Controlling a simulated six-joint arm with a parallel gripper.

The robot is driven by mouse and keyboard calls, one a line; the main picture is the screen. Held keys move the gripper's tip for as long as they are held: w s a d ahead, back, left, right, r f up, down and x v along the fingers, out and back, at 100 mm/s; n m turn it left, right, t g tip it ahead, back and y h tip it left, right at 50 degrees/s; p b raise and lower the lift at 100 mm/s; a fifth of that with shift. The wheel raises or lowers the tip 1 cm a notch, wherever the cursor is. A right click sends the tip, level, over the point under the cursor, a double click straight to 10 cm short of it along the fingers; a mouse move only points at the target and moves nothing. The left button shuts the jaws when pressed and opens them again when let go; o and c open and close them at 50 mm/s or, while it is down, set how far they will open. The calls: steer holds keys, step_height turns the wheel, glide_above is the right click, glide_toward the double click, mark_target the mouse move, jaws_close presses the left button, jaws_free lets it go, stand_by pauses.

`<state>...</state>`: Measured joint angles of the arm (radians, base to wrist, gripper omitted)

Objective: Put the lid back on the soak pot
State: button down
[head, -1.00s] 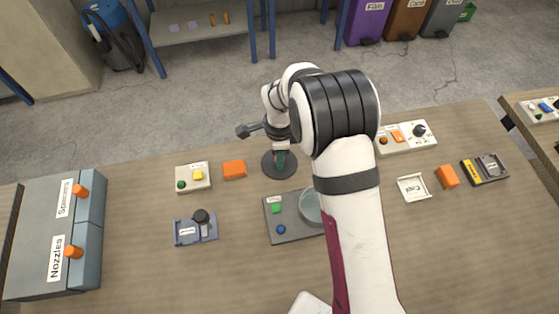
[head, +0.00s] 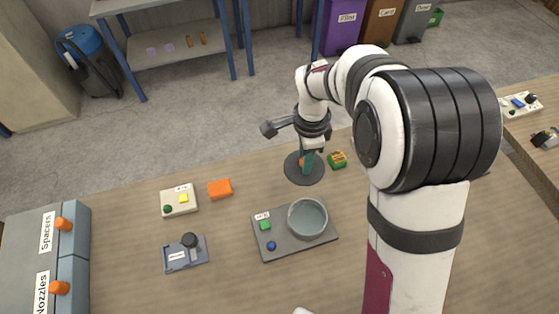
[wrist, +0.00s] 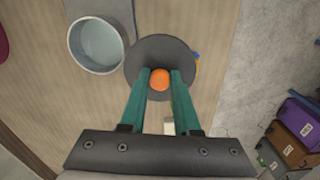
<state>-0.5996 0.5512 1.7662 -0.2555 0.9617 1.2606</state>
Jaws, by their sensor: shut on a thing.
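The lid (head: 293,174) is a dark grey disc with an orange knob, which shows best in the wrist view (wrist: 160,79). My gripper (head: 307,160) has its green fingers shut on the knob; in the wrist view the fingers (wrist: 160,80) stand on both sides of it. The soak pot (head: 308,236) is a round grey-blue pot, open at the top, on a grey plate (head: 290,246). In the head view the lid is behind the pot. In the wrist view the pot (wrist: 97,70) is left of the lid, whose edge comes close to its rim.
A green and yellow item (head: 337,159) is right of the lid. The plate carries a green button (head: 265,225) and a blue one (head: 271,245). An orange block (head: 220,189), a cream box (head: 179,201) and a blue-grey fixture (head: 186,254) are to the left. My arm hides the table's right part.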

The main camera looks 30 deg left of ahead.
steer(key=shift+s+d+r+n, duration=0.2)
steer(key=shift+d+r, duration=0.15)
steer(key=shift+d, duration=0.15)
steer(key=shift+s+d+r+n, duration=0.1)
steer(key=shift+s+d+r, duration=0.05)
steer(key=shift+d+r, duration=0.3)
steer(key=s+d+r+n, duration=0.1)
steer(key=s+d+n, duration=0.25)
steer(key=s, duration=0.45)
steer(key=shift+n, duration=0.25)
steer(key=shift+s+f, duration=0.15)
steer(key=shift+f, duration=2.95)
steer(key=shift+f, duration=0.15)
steer(key=shift+c, duration=0.4)
jaws_free()
